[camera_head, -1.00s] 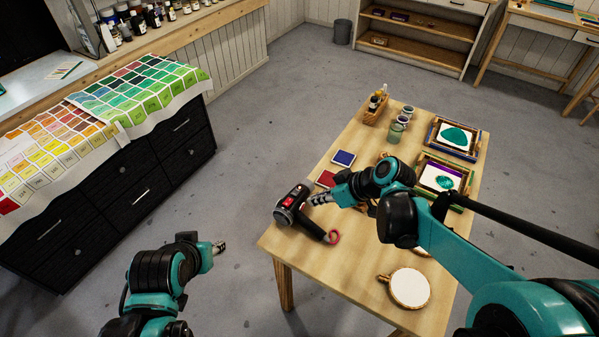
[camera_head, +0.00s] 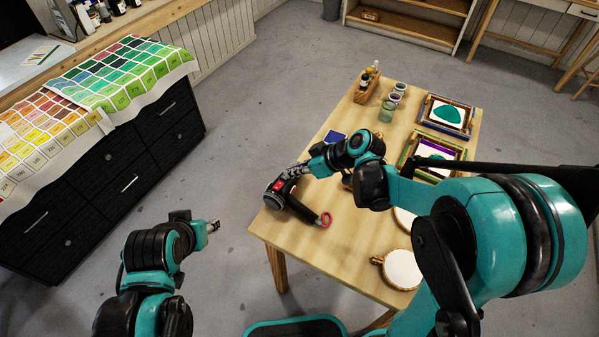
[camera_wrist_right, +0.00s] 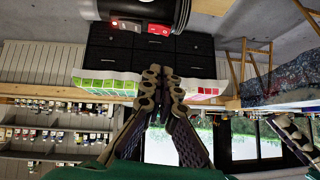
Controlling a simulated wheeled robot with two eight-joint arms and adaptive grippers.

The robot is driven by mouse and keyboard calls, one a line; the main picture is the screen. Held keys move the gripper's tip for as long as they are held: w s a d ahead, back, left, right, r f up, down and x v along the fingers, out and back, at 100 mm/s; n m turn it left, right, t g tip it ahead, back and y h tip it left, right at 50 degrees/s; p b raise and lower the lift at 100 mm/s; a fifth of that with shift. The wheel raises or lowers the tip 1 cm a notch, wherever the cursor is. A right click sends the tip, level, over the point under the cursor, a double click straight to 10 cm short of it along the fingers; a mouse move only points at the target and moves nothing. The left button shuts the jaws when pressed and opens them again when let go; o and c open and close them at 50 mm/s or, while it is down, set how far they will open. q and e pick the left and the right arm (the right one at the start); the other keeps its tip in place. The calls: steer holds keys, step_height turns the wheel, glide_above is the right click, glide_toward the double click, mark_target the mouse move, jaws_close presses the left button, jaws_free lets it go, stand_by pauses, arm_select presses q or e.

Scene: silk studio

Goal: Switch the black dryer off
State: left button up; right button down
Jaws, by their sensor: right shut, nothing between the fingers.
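The black dryer (camera_head: 278,203) lies on the wooden table near its left edge, with red switches on its body and a red loop at its handle end. In the wrist view the gripper (camera_wrist_right: 157,71) points at the switches; contact cannot be told. My left gripper (camera_head: 212,227) is off the table at left; its jaws are too small to read.
On the table (camera_head: 340,237) are a blue pad (camera_head: 334,136), a bottle rack (camera_head: 367,85), jars (camera_head: 388,108), framed screens (camera_head: 447,112) and a round white-topped piece (camera_head: 402,268). A black drawer cabinet (camera_head: 110,190) stands left. Floor between is clear.

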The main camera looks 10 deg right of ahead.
steer(key=b, duration=0.2)
glide_above(276, 188)
steer(key=d, duration=0.2)
step_height(276, 188, down, 4)
steer(key=shift+f, duration=0.25)
steer(key=shift+s+f+b, duration=0.2)
steer(key=shift+f+b, duration=0.2)
steer(key=shift+f, duration=0.65)
steer(key=shift+s+f, duration=0.1)
steer(key=shift+f, duration=0.35)
steer(key=shift+s+a+f+b, duration=0.1)
steer(key=shift+f+b, duration=0.35)
steer(key=shift+b, duration=0.15)
steer(key=shift+s+r, duration=0.1)
steer(key=shift+r, duration=0.05)
